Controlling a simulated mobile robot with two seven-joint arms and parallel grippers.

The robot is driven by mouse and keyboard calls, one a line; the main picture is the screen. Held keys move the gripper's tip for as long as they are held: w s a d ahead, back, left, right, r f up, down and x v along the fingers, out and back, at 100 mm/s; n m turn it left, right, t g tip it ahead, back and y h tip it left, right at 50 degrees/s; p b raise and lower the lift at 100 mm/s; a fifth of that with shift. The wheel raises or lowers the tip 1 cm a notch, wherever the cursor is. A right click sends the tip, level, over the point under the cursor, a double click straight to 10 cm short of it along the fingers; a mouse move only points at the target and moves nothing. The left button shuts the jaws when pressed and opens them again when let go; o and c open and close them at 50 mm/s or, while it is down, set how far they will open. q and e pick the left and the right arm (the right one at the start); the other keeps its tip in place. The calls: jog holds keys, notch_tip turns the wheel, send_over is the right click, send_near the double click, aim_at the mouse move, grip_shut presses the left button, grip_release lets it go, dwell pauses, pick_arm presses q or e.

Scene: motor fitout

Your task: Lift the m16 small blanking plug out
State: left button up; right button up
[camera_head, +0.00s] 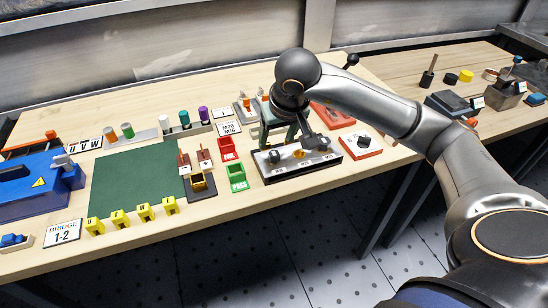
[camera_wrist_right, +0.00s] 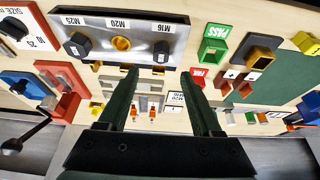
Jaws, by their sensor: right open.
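The m16 small blanking plug is a black knob (camera_wrist_right: 161,51) at the M16 label, on the silver-faced panel (camera_wrist_right: 140,22) in the right wrist view. It sits in the panel, beside a yellow fitting (camera_wrist_right: 121,43) at M20 and another black plug (camera_wrist_right: 77,45) at M25. My right gripper (camera_wrist_right: 163,72) is open and empty, its dark green fingers pointing toward the panel with the M16 plug lined up between their tips. I cannot tell how large the gap is. In the head view my right gripper (camera_head: 280,140) hangs over the panel's left part and partly hides it. My left gripper is out of view.
A green PASS bin (camera_head: 237,184) and a red bin (camera_head: 228,156) stand left of the panel. A red-based block (camera_head: 362,146) with a black knob is to its right. A green mat (camera_head: 135,177) lies further left, with several yellow holders along its front.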

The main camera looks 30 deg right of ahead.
aim_at(273, 152)
jog(key=x, duration=0.4)
jog(key=shift+s+a+f, duration=0.1)
jog(key=shift+s+f, duration=0.15)
jog(key=shift+w+f, duration=0.25)
jog(key=shift+f, duration=0.25)
grip_shut()
